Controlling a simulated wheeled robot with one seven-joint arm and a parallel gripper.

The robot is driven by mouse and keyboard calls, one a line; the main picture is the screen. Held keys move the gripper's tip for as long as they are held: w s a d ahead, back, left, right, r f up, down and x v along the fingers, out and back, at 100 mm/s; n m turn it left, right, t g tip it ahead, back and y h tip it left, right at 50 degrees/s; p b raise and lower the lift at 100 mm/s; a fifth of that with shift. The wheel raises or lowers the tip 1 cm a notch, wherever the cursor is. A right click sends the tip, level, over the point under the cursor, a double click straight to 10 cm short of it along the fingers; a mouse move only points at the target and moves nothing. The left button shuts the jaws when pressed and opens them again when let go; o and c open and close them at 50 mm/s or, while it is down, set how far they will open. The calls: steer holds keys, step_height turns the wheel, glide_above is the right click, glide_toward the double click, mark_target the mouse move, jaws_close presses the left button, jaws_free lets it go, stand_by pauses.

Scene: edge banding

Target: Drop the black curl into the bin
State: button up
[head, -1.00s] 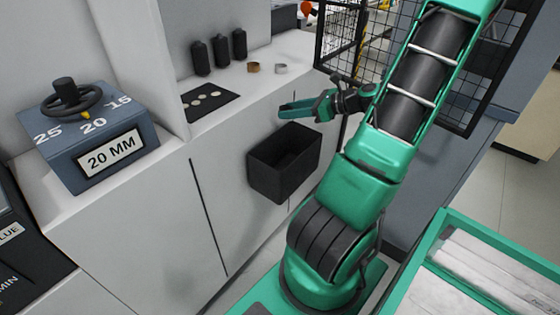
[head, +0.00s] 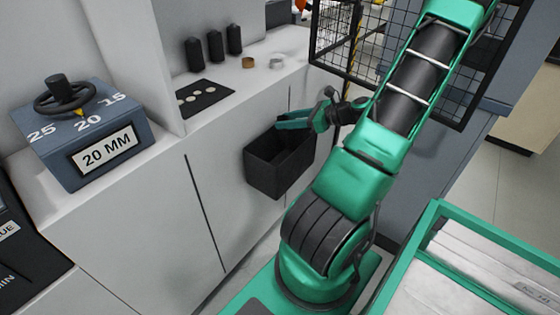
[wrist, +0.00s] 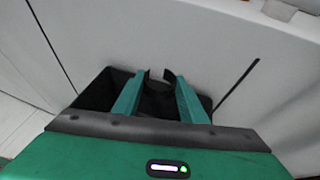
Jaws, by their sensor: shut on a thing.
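The black curl (wrist: 159,86) shows in the wrist view as a dark open ring between the green fingers. My gripper (wrist: 160,78) is shut on it. In the head view my gripper (head: 291,122) is over the bin's back rim area, and I cannot make out the curl there. The black open-topped bin (head: 276,170) is fixed to the front of the white cabinet. In the wrist view the bin (wrist: 92,94) lies below the fingers and the curl. Its inside is dark and partly hidden by my gripper.
On the white counter lie a brown ring (head: 248,62) and a grey ring (head: 277,63), near three black bottles (head: 214,46) and a black mat (head: 205,90) with pale discs. A black mesh fence (head: 335,35) stands right of the counter.

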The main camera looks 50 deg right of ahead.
steer(key=o, duration=1.1)
steer(key=v, duration=1)
steer(key=shift+s+d+r, duration=0.15)
steer(key=shift+s+r, duration=0.05)
steer(key=shift+s, duration=0.1)
steer(key=a+n+g, duration=0.1)
steer(key=a, duration=0.1)
steer(key=w+a+f+n+g, duration=0.1)
steer(key=a+n, duration=0.1)
steer(key=w+a+n+g+y, duration=0.1)
steer(key=a+n+g, duration=0.1)
steer(key=shift+w+a+f, duration=0.2)
steer(key=shift+a+f, duration=0.15)
steer(key=s+a+r+n+g+h, duration=0.1)
steer(key=s+a+r+n+g, duration=0.2)
steer(key=a+n, duration=0.3)
steer(key=s+a+r+n+g+h, duration=0.2)
steer(key=s+a+n, duration=0.3)
steer(key=n, duration=0.3)
steer(key=s+a+r+n+g+h, duration=0.2)
steer(key=s+a+r+n+g, duration=0.1)
steer(key=a+n, duration=0.3)
steer(key=shift+s+a+r+n+g, duration=0.15)
steer(key=shift+s+r+n+g, duration=0.1)
steer(key=shift+s, duration=0.1)
steer(key=shift+s+a+r+n+g, duration=0.15)
steer(key=shift+s+n, duration=0.1)
steer(key=shift+s, duration=0.1)
